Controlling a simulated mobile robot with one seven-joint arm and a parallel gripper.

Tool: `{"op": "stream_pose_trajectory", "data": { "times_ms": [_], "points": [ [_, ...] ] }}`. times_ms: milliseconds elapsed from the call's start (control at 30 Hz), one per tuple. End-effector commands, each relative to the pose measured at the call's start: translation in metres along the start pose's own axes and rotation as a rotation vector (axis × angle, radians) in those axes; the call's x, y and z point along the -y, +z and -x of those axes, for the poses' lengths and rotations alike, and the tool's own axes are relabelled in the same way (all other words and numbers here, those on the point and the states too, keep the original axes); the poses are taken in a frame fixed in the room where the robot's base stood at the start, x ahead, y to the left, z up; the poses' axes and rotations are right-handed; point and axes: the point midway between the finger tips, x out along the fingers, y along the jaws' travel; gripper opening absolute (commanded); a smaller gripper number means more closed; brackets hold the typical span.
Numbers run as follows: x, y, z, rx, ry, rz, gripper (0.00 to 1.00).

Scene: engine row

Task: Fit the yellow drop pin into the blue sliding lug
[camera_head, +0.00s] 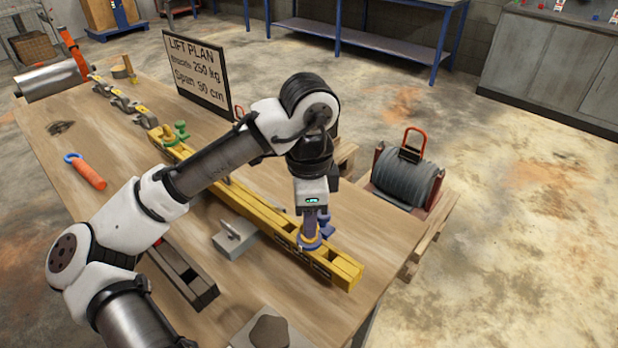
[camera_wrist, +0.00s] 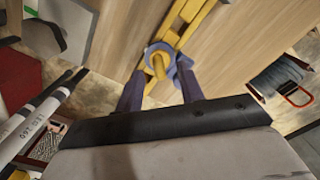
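A blue sliding lug (camera_head: 318,240) sits on the yellow beam (camera_head: 345,268) near its front right end. It also shows in the wrist view (camera_wrist: 158,50). The yellow drop pin (camera_wrist: 159,67) stands within the outline of the lug's ring in the wrist view; how deep it sits I cannot tell. My gripper (camera_head: 309,222) points down right over the lug. In the wrist view its two dark fingers (camera_wrist: 158,84) are spread on either side of the pin and lug, with visible room around the pin. The fingertips partly hide the lug in the head view.
A green lug (camera_head: 180,131) sits farther back on the beam. A grey block with a pin (camera_head: 236,240) and a dark slotted bar (camera_head: 185,272) lie left of it. A sign (camera_head: 195,70) stands behind. A cable reel (camera_head: 408,178) stands off the table's right side.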

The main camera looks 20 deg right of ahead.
Motion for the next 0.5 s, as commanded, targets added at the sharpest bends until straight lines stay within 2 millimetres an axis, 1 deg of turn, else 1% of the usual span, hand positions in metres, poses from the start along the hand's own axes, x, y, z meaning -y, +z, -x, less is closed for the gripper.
{"op": "stream_pose_trajectory", "data": {
  "times_ms": [33,300,400,500],
  "points": [
    [0.001,0.0,0.011,0.003,-0.005,0.001,0.38],
    [0.0,0.0,0.07,0.003,-0.004,0.001,0.38],
    [0.0,0.0,0.087,0.002,-0.004,0.001,0.38],
    [0.0,0.0,0.101,0.001,-0.003,0.002,0.38]
  ]
}}
